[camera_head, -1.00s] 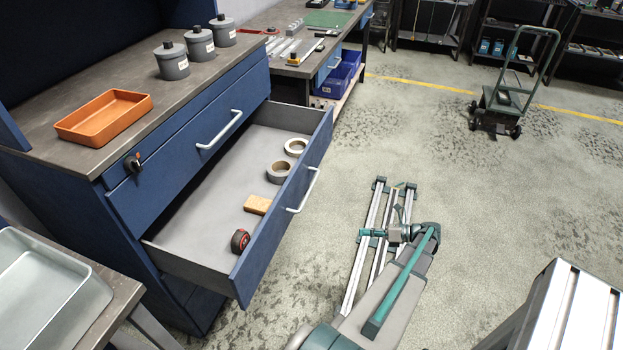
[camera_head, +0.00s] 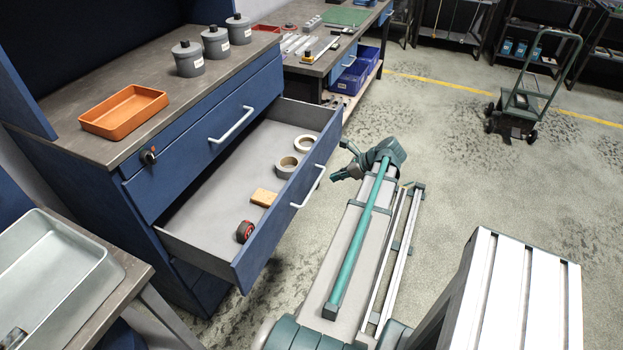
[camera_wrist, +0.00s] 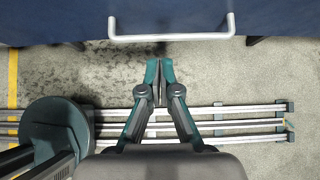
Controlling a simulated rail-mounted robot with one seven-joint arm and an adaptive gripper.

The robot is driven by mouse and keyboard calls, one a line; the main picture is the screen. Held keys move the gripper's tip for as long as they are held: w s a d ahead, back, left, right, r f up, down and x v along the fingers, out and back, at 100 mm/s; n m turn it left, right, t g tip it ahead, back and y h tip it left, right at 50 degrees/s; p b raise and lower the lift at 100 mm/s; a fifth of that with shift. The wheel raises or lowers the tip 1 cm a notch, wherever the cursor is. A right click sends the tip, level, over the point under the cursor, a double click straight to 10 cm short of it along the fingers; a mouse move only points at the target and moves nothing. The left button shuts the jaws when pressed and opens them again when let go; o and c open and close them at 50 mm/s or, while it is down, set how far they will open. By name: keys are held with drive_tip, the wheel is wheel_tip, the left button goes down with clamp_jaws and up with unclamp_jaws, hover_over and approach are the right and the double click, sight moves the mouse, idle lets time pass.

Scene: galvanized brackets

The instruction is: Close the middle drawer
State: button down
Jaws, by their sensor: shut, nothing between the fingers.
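The middle drawer (camera_head: 275,228) of the blue cabinet is pulled well out, below a shut top drawer (camera_head: 210,150). Its white bar handle (camera_head: 309,187) is on the front face, and it also shows at the top of the wrist view (camera_wrist: 172,35). Inside the drawer lie two tape rolls (camera_head: 286,167), a tan block (camera_head: 263,198) and a red and black tape measure (camera_head: 245,231). My gripper (camera_head: 340,160) is outside the drawer, near its front face and apart from it. In the wrist view my gripper (camera_wrist: 159,65) is shut and empty, pointing toward the handle.
On the cabinet top (camera_head: 155,121) stand an orange tray (camera_head: 125,112) and grey lidded canisters (camera_head: 187,59). A bench with a grey tray (camera_head: 50,290) is at lower left. A green cart (camera_head: 520,105) stands at the back right.

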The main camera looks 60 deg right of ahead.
sight(301, 184)
drive_tip(key=x, duration=0.3)
drive_tip(key=p+x, duration=0.1)
drive_tip(key=x, duration=0.3)
drive_tip(key=w+r+p+x, duration=0.1)
drive_tip(key=x, duration=0.3)
drive_tip(key=shift+w, duration=0.25)
drive_tip(key=shift+w+a+f, duration=0.1)
drive_tip(key=shift+w+a, duration=0.05)
drive_tip(key=shift+w, duration=0.5)
